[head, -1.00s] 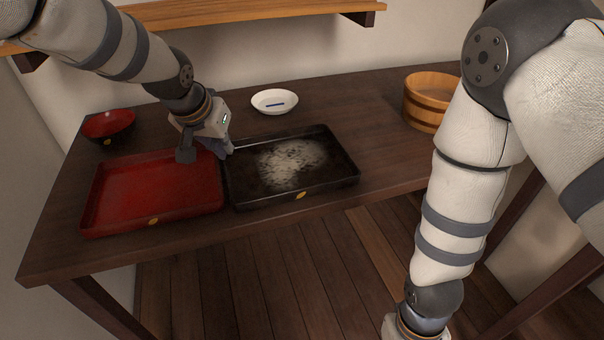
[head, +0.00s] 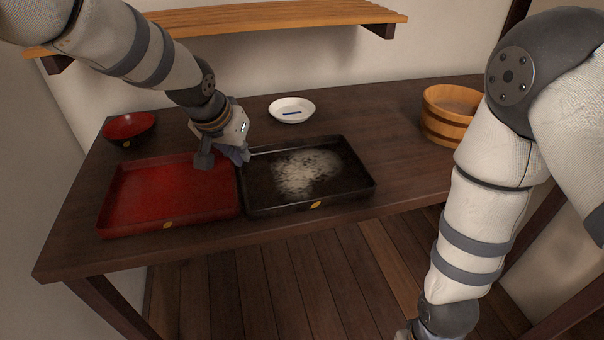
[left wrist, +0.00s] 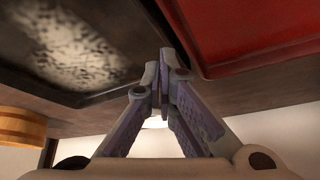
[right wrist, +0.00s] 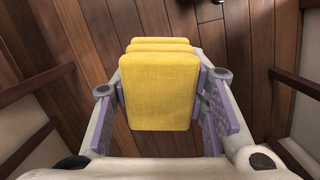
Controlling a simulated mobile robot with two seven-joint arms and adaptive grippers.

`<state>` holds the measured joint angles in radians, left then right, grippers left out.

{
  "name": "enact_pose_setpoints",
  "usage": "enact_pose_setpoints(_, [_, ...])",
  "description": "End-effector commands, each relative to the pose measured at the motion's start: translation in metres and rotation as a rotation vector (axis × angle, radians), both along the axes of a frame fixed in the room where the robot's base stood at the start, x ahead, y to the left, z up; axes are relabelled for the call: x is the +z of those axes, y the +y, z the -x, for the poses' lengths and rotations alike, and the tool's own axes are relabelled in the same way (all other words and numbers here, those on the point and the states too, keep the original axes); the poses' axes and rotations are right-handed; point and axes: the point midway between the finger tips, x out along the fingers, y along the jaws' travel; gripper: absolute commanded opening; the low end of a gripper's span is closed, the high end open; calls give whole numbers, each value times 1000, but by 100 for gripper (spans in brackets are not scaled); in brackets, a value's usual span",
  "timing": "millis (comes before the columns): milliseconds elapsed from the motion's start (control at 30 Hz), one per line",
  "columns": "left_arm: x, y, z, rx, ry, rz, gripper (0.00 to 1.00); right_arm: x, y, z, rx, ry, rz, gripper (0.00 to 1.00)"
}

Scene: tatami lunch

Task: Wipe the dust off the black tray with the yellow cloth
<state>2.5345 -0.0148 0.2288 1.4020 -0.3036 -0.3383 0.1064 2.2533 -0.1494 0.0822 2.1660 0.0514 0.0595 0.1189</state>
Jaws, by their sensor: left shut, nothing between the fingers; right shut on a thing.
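The black tray (head: 350,190) lies on the table with a pale patch of dust (head: 305,172) across its middle. The tray and dust also show at the upper left of the left wrist view (left wrist: 75,55). My left gripper (head: 240,157) is shut and empty, at the seam between the black tray and the red tray; whether it touches either I cannot tell. My right gripper (right wrist: 160,100) is shut on the folded yellow cloth (right wrist: 160,85), held above the floor. The right gripper and the cloth are out of the head view.
The red tray (head: 165,195) lies left of the black tray. A red bowl (head: 130,128) stands at the back left, a white dish (head: 292,110) behind the black tray, and a wooden tub (head: 450,115) at the back right. The table (head: 395,145) is clear right of the black tray.

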Motion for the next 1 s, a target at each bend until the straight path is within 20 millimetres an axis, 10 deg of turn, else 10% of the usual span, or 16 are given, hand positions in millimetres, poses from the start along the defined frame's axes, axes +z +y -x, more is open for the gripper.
enact_pose_setpoints(1000, [12, 0, -1, 1, -7, 0, 0, 11, 0, -6, 0, -22, 0, 19])
